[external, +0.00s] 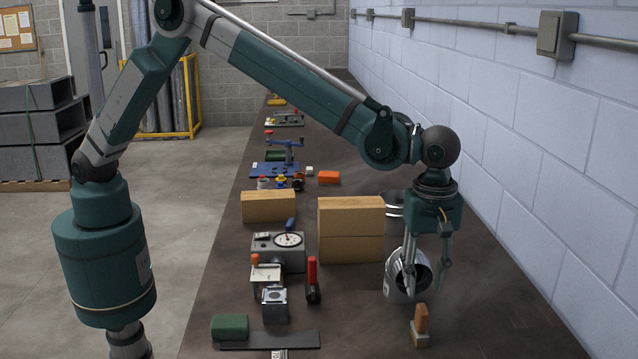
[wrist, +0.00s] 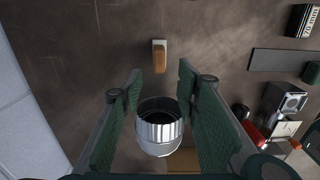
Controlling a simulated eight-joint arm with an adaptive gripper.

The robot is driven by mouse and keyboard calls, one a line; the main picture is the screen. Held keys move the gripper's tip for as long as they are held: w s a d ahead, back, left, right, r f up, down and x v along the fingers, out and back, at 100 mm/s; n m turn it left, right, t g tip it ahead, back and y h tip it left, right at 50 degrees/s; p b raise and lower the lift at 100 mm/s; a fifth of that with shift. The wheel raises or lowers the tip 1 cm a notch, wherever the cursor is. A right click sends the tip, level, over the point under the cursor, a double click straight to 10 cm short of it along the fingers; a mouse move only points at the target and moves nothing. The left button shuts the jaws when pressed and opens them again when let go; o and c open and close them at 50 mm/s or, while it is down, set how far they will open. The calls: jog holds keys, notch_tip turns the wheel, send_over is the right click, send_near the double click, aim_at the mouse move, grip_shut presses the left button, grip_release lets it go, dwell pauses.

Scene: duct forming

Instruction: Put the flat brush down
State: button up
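The flat brush (external: 420,322), with an orange-brown handle and a pale grey end, is on the dark bench top near the front right. My gripper (external: 427,278) is open and points down above the bench, behind the brush. In the wrist view the two green finger pads (wrist: 159,82) are spread wide with nothing held between them.
A round metal duct piece (external: 396,287) stands just behind and below my gripper. A wall bounds the right. Bench around the brush is clear.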

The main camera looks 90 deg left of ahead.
jog(key=s+a+r+m+t, duration=0.1)
jog(key=s+a+r+m, duration=0.2)
jog(key=s+a+r, duration=0.55)
jog(key=s+a+r+m+t, duration=0.1)
jog(key=s+a+r+m, duration=0.25)
jog(key=a+r, duration=0.85)
jog(key=s+a+r+m+t, duration=0.2)
jog(key=s+a+r+m, duration=0.2)
jog(key=s+a, duration=0.95)
jog(key=s+a+f+m+t, duration=0.1)
jog(key=s+a+f+m, duration=0.1)
jog(key=s, duration=0.5)
jog(key=s+a+f+m+t, duration=0.1)
jog(key=s+a+f+m, duration=0.1)
jog(key=s, duration=0.6)
jog(key=s+a+f+m+t, duration=0.1)
jog(key=s+a+f+m, duration=0.1)
jog(key=s+a, duration=0.4)
jog(key=shift+s+f+m, duration=0.4)
jog(key=shift+s+m, duration=0.25)
jog(key=shift+s, duration=0.35)
